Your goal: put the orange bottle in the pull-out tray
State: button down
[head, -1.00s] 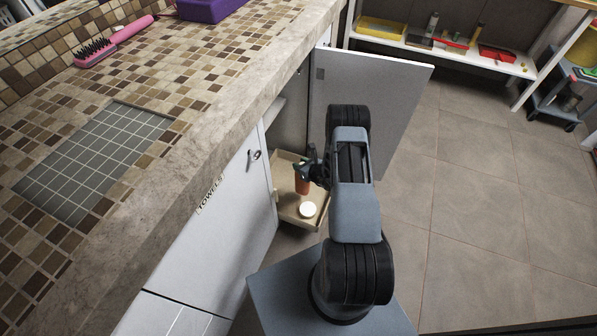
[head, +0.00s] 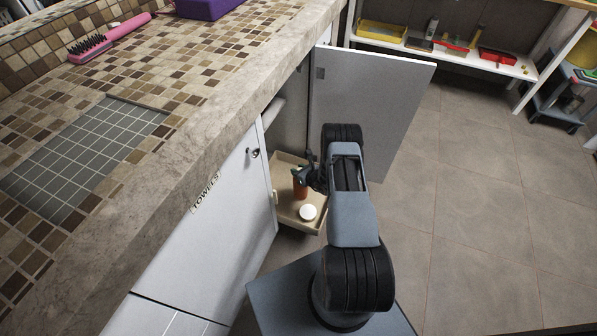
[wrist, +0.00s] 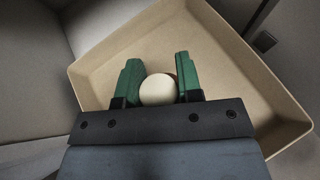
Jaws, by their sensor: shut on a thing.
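The orange bottle (head: 300,188) is upright, over or in the pull-out tray; I cannot tell whether its base touches the tray floor. My gripper (head: 308,172) is shut on the bottle, near its top. In the wrist view, the green fingers of my gripper (wrist: 158,75) flank a pale round top (wrist: 158,90), which looks like the bottle's cap; the orange body is hidden below it. The beige pull-out tray (head: 285,215) extends from the open cupboard, and its rim also shows in the wrist view (wrist: 235,45).
A white round thing (head: 308,212) sits in the tray's near part. The open white door (head: 385,100) stands behind and right of my arm. A closed TOWELS door (head: 210,215) and the tiled counter (head: 190,75) are on the left. The floor at right is clear.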

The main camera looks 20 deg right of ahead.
jog(key=c, duration=0.8)
grip_release()
jog(key=shift+s+r, duration=0.1)
jog(key=shift+r, duration=0.05)
jog(key=p+v, duration=0.3)
jog(key=v, duration=0.8)
jog(key=shift+s+d+r, duration=0.1)
jog(key=shift+s+r, duration=0.05)
jog(key=shift+s, duration=0.2)
